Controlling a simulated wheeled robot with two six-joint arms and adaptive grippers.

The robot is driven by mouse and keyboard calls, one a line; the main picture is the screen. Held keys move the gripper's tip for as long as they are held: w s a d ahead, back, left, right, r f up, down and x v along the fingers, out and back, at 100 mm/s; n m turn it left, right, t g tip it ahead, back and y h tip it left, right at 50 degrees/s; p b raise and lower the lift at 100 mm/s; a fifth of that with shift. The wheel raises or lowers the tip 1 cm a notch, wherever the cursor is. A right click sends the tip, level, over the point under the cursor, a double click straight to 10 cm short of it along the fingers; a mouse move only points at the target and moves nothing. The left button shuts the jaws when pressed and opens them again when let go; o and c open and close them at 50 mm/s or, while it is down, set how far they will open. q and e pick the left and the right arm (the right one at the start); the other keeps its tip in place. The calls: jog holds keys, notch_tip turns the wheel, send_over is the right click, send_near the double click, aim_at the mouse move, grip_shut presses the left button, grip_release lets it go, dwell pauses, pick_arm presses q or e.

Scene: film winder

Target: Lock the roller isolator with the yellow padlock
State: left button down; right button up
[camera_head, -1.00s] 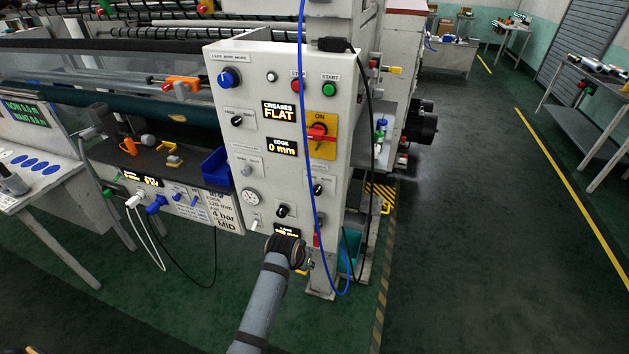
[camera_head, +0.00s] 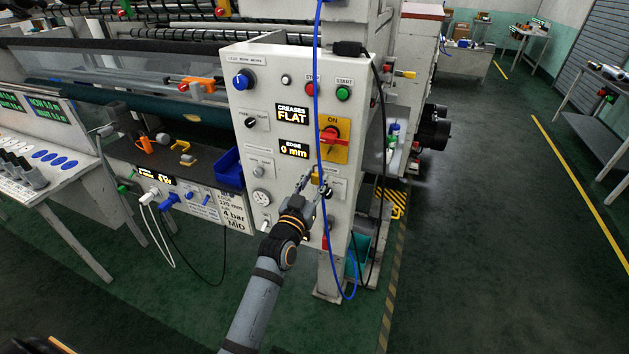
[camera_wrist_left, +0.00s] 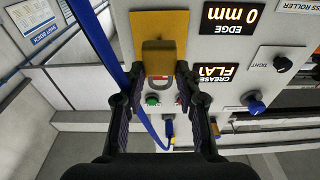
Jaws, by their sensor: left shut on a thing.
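The yellow padlock (camera_wrist_left: 158,58) is between the fingertips of my left gripper (camera_head: 314,184), which is shut on it. In the head view the padlock (camera_head: 317,174) shows small, just below the isolator. In the wrist view the grey shackle shows beside the padlock body, toward the fingers' base. The roller isolator (camera_head: 342,152) is a yellow plate with a red handle (camera_head: 332,134) lying roughly sideways, under the word ON. Its plate (camera_wrist_left: 174,22) also shows behind the padlock in the wrist view. The padlock appears apart from the isolator. My right gripper is out of view.
A blue cable (camera_head: 317,90) hangs down the panel front, crossing near the isolator and the gripper. Red stop (camera_head: 308,88) and green start (camera_head: 343,94) buttons sit above. A black knob (camera_head: 252,123) and displays are to the left. The floor at right is open.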

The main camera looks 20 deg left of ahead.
pick_arm(q)
jog(key=w, duration=0.5)
jog(key=shift+w+d+b, duration=0.1)
jog(key=shift+w+b, duration=0.2)
dwell(0.7)
jog(key=shift+w, duration=0.3)
jog(key=shift+w+b, duration=0.35)
jog(key=shift+w, duration=0.85)
jog(key=shift+f, duration=0.15)
jog(key=shift+w, duration=0.2)
